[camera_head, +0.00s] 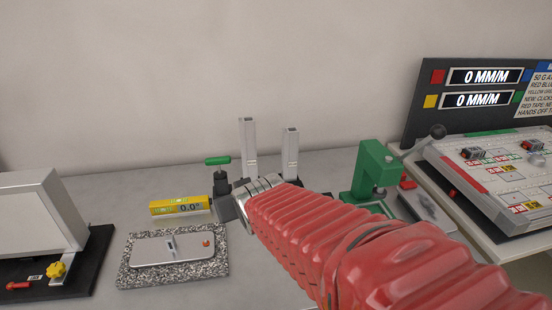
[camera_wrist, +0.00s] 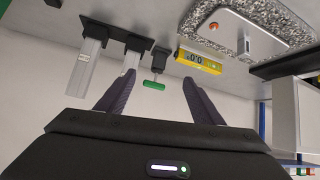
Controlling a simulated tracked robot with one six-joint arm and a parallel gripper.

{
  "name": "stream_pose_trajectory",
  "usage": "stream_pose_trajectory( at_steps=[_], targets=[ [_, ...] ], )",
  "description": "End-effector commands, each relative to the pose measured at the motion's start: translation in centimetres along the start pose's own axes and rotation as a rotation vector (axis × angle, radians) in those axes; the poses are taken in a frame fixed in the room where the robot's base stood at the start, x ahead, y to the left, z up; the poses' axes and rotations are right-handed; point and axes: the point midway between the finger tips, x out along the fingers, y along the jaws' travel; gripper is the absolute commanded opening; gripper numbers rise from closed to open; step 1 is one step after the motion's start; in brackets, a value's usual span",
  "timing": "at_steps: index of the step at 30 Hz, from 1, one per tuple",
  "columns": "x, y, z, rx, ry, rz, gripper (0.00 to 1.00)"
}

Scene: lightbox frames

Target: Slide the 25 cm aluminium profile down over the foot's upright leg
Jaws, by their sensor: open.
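Two pale, square aluminium profiles stand upright at the back of the bench, a left one (camera_head: 248,150) and a right one (camera_head: 290,155). In the wrist view, which is upside down, they show as a nearer profile (camera_wrist: 88,68) and a second profile (camera_wrist: 133,58) in black holders. I cannot tell which is 25 cm long. A flat grey plate (camera_head: 148,256) lies on a speckled slab; a small upright piece (camera_head: 171,248) on it may be the foot's leg. My gripper (camera_wrist: 160,94) is open, with nothing between its fingers; one finger overlaps the second profile in view.
A yellow level (camera_head: 180,205) reading 0.0° and a green-handled tool (camera_head: 218,161) stand near the profiles. A green press (camera_head: 372,172) is on the right, beside a board with displays (camera_head: 485,77). A grey box (camera_head: 30,218) stands at left.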

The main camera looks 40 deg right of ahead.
Motion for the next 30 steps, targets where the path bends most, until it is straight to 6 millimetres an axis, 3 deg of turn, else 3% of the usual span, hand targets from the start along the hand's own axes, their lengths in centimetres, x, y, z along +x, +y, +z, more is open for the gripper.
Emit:
stream_pose_trajectory(
  at_steps=[6,15,24,30],
  targets=[
    [4.4,5.1,-2.0,0.039,0.138,0.072,0.61],
    [8.3,11.6,-3.4,0.077,0.337,0.131,0.61],
    [10.2,17.8,-2.7,0.118,0.539,0.169,0.61],
    [10.1,20.6,-1.9,0.141,0.648,0.182,0.61]
  ],
)
